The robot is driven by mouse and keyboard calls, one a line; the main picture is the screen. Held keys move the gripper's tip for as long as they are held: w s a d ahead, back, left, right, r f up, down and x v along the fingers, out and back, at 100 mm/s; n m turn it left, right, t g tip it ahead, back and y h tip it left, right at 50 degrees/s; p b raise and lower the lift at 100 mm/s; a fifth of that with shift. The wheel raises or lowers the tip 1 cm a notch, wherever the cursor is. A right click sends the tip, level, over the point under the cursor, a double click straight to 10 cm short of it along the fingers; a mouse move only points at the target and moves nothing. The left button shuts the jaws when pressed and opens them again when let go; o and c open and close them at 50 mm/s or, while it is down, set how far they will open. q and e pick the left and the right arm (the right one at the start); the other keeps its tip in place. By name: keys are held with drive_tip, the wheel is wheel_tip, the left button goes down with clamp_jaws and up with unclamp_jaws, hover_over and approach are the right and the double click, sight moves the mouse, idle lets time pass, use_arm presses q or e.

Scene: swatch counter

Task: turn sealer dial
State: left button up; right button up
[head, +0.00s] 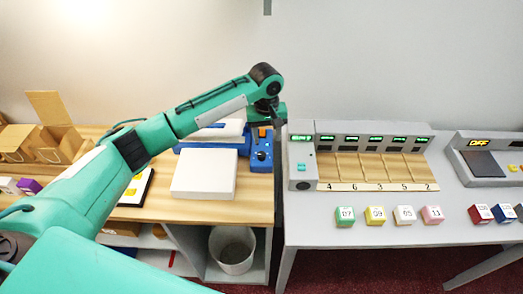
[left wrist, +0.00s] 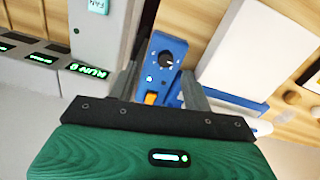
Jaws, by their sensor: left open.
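The sealer is a blue machine on the wooden counter, with a blue control panel (head: 258,163) at its right end. The panel carries a round dark dial (head: 261,155) with a pale mark, and an orange switch. In the left wrist view the dial (left wrist: 166,59) shows between the finger tips, with the orange switch (left wrist: 151,98) nearer the palm. My left gripper (head: 275,118) hangs above the panel's back end, its fingers hard to make out in the head view. In the left wrist view the left gripper (left wrist: 160,72) is open and empty. My right gripper is out of view.
A white slab (head: 204,174) lies in front of the sealer. A grey machine (head: 303,165) with green displays and numbered slots stands close on the right. Coloured cubes (head: 375,215) line the grey counter. A white bin (head: 233,250) stands below. Cardboard boxes (head: 58,140) are at left.

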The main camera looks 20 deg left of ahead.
sight(261, 153)
use_arm(q)
wheel_tip(261, 153, up, 3)
drive_tip(key=w+a+n, duration=0.1)
drive_tip(key=w+a, duration=0.1)
drive_tip(key=a, duration=0.1)
drive_tip(key=f+p, duration=0.1)
drive_tip(key=f, duration=0.3)
drive_tip(key=f+p, duration=0.1)
drive_tip(key=f, duration=0.4)
drive_tip(key=f+p, duration=0.1)
drive_tip(key=f, duration=0.4)
drive_tip(key=shift+w+d, duration=0.15)
drive_tip(key=shift+d, duration=0.1)
drive_tip(key=shift+r, duration=0.1)
drive_tip(key=c, duration=1)
